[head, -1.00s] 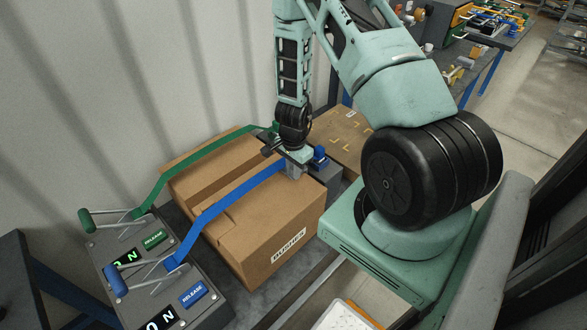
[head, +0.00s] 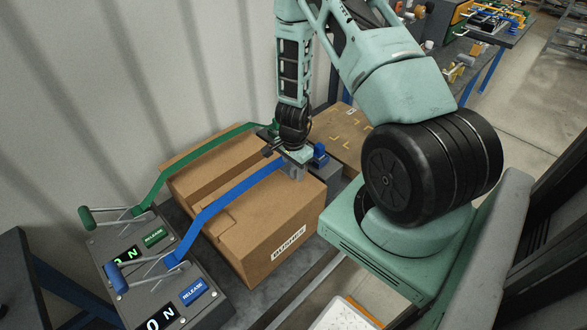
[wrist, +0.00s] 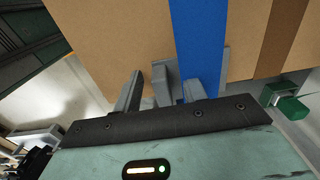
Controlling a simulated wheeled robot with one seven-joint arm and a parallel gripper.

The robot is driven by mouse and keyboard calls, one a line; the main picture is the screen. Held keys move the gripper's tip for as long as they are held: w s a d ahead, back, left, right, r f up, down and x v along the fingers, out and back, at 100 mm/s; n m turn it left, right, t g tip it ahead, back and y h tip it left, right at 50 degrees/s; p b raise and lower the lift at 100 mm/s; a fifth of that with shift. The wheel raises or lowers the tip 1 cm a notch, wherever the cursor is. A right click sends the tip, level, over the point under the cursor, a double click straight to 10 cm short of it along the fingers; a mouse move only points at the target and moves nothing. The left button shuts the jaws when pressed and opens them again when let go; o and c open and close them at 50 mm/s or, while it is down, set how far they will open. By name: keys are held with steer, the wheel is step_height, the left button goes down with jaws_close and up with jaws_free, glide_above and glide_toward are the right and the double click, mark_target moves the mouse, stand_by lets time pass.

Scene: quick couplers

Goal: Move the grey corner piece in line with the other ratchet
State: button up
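The grey corner piece (head: 294,173) sits at the far top edge of the cardboard box, at the end of the blue strap (head: 225,198). In the wrist view the grey corner piece (wrist: 164,82) shows beside the blue strap (wrist: 196,42). My gripper (head: 286,160) is low over that edge at the blue strap. In the wrist view my gripper (wrist: 160,92) has its fingers apart, with a gap between the left finger and the grey piece. I cannot tell whether either finger touches it. The blue ratchet (head: 116,278) and the green ratchet (head: 90,217) stand at lower left.
A blue block (head: 320,156) is close right of my gripper. A second carton (head: 345,130) stands behind. A green block (wrist: 288,104) shows in the wrist view.

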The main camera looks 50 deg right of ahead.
step_height(320, 180, up, 17)
steer(key=p, duration=0.1)
steer(key=shift+r, duration=0.2)
stand_by(0.3)
stand_by(0.4)
steer(key=s+a+r+n+y, duration=0.1)
steer(key=a+r+n, duration=0.25)
steer(key=a, duration=0.45)
steer(key=s+a+r+n, duration=0.1)
steer(key=a+r+n, duration=0.1)
steer(key=a+n, duration=0.4)
steer(key=s+a+r+n+y, duration=0.1)
steer(key=a+r+n, duration=0.2)
steer(key=a, duration=0.6)
steer(key=s+a+r+n, duration=0.3)
steer(key=s+a+n, duration=0.2)
steer(key=s+n, duration=0.2)
steer(key=s+a+r+n+h, duration=0.1)
steer(key=s+a+r+n, duration=0.2)
steer(key=s+a+n, duration=0.2)
steer(key=s+n, duration=0.2)
steer(key=shift+s+a+r+b, duration=0.25)
steer(key=shift+s+a+b, duration=0.05)
steer(key=shift+s+a, duration=0.1)
